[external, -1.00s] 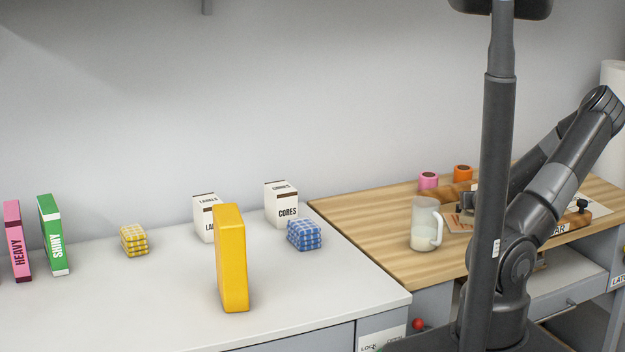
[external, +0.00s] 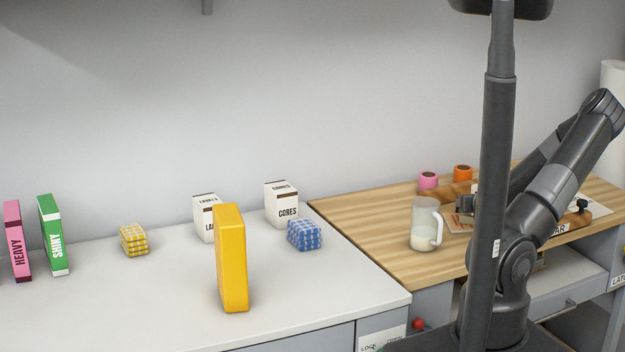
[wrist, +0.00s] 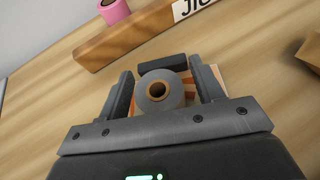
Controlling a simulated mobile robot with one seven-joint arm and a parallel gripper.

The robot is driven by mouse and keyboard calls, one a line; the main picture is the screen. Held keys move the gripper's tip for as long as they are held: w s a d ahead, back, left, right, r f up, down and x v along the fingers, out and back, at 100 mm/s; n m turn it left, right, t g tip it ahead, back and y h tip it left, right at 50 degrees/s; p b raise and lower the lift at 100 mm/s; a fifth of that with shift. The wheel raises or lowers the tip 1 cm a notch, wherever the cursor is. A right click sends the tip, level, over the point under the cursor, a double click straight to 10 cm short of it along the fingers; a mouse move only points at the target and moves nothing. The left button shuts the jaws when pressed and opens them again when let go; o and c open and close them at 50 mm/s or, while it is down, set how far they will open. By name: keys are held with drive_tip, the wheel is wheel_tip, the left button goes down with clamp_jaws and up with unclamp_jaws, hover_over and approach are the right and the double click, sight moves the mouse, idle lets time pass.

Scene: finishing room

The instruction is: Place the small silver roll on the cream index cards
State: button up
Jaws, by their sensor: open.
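The small silver roll (wrist: 158,96), grey with an orange-brown core, stands upright between the two fingers of my gripper (wrist: 164,80) in the wrist view. My gripper is open, with a finger on each side of the roll; whether either touches it I cannot tell. A paper with orange and pale patches (wrist: 212,76) shows beneath and beside the roll. I cannot make out the cream index cards for certain. In the external view, a cream and orange paper (external: 458,222) lies by the jug; my gripper is mostly hidden there behind my column.
A clear jug (external: 424,226) stands left of my arm on the wooden top (external: 375,220). Pink (external: 428,181) and orange (external: 462,173) rolls stand behind. A wooden bar with lettering (wrist: 135,38) lies beyond my gripper. A yellow block (external: 232,258) stands on the white counter.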

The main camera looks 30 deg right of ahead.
drive_tip(key=v, duration=0.7)
drive_tip(key=shift+s+a+r, duration=0.15)
drive_tip(key=shift+s+r, duration=0.05)
idle(0.3)
